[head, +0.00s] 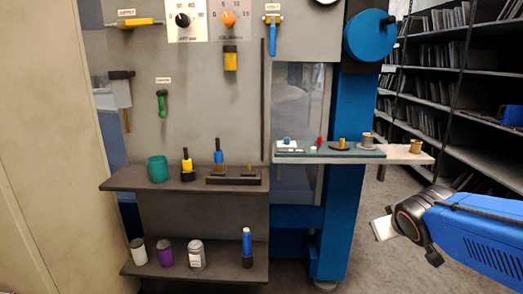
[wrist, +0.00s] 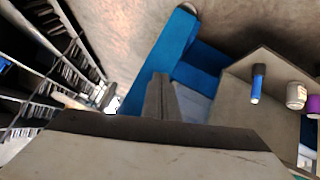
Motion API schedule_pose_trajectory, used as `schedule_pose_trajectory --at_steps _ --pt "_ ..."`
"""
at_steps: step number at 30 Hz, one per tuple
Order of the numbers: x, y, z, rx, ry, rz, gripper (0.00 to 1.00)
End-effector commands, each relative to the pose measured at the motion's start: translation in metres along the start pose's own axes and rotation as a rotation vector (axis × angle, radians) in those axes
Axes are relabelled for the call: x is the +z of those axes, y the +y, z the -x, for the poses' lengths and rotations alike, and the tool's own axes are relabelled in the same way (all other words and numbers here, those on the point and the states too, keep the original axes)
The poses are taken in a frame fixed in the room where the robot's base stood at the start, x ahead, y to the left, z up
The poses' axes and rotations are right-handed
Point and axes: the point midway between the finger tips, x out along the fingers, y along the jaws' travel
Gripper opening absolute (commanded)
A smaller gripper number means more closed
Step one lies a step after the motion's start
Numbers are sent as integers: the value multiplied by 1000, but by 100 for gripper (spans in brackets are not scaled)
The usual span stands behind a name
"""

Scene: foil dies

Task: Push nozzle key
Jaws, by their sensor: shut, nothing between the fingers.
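I cannot tell for sure which part is the nozzle key. A teal tray (head: 350,152) on the right ledge carries small parts: a white block with a blue knob (head: 287,141), a red piece (head: 318,142) and a yellow piece on a dark base (head: 341,143). A blue handle (head: 272,40) hangs under a small label that is too small to read. In the wrist view my gripper (wrist: 160,80) is shut and empty, its dark fingers together, apart from every part. In the head view my blue arm is right of the ledge, below it.
The upper shelf (head: 125,184) holds a green cup, a yellow-handled tool and a dark rack. The lower shelf (head: 225,270) holds several jars and a blue-handled tool (wrist: 257,83). A blue post (head: 350,220) stands beside them. Storage racks (head: 460,110) are at right; floor is open between.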

Motion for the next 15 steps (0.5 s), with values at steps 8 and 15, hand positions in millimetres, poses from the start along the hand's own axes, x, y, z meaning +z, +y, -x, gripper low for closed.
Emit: schedule_pose_trajectory --at_steps 8,15 --pt "92 -28 70 -86 -226 -153 0" --pt "143 -61 111 -192 -354 -214 0"
